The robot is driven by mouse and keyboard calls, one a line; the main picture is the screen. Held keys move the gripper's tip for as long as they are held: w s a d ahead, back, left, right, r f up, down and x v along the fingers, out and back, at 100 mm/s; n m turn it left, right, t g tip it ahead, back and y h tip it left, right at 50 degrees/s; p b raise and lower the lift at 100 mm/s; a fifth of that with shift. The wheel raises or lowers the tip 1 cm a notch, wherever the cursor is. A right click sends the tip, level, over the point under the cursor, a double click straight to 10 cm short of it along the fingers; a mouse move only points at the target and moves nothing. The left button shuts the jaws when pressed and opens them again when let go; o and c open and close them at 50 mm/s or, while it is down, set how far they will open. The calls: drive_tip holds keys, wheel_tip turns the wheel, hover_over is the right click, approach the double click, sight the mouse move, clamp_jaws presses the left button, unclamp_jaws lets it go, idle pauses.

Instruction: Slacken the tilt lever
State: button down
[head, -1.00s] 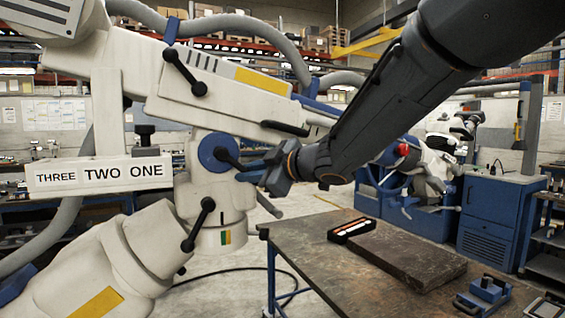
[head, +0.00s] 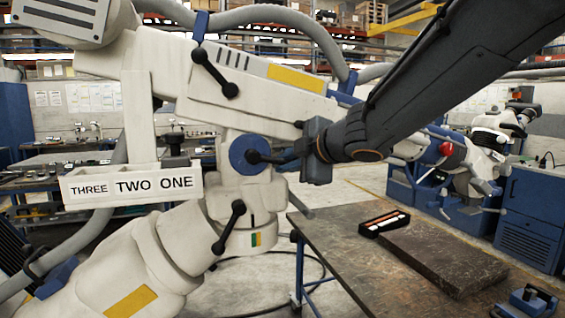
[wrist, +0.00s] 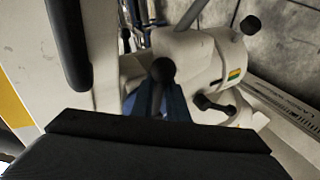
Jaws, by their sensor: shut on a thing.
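The tilt lever (head: 272,158) is a dark lever on the round blue hub (head: 242,146) at the joint of the white microscope arm. It points to the right, about level. My gripper (head: 292,160) is shut on its outer end, and the jaws hide that end.
Other black ball-ended levers sit above (head: 214,72) and below (head: 229,227) the hub. A white tray marked THREE TWO ONE (head: 132,184) hangs at left. A bench (head: 350,265) with a dark slab (head: 443,258) stands at right. Floor shows beneath the joint.

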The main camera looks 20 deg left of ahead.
drive_tip(key=shift+w+d+f, duration=0.2)
drive_tip(key=shift+d+f, duration=0.1)
drive_tip(key=c, duration=2)
unclamp_jaws()
drive_tip(key=shift+c, duration=0.2)
drive_tip(key=o, duration=0.3)
drive_tip(key=shift+w+d+r, duration=0.1)
drive_tip(key=shift+w+d, duration=0.15)
drive_tip(key=shift+s+a+r, duration=0.1)
drive_tip(key=shift+s+a, duration=0.2)
drive_tip(key=shift+a, duration=0.05)
drive_tip(key=v, duration=0.7)
drive_tip(key=shift+s+d, duration=0.25)
drive_tip(key=shift+d, duration=0.05)
drive_tip(key=shift+r, duration=0.15)
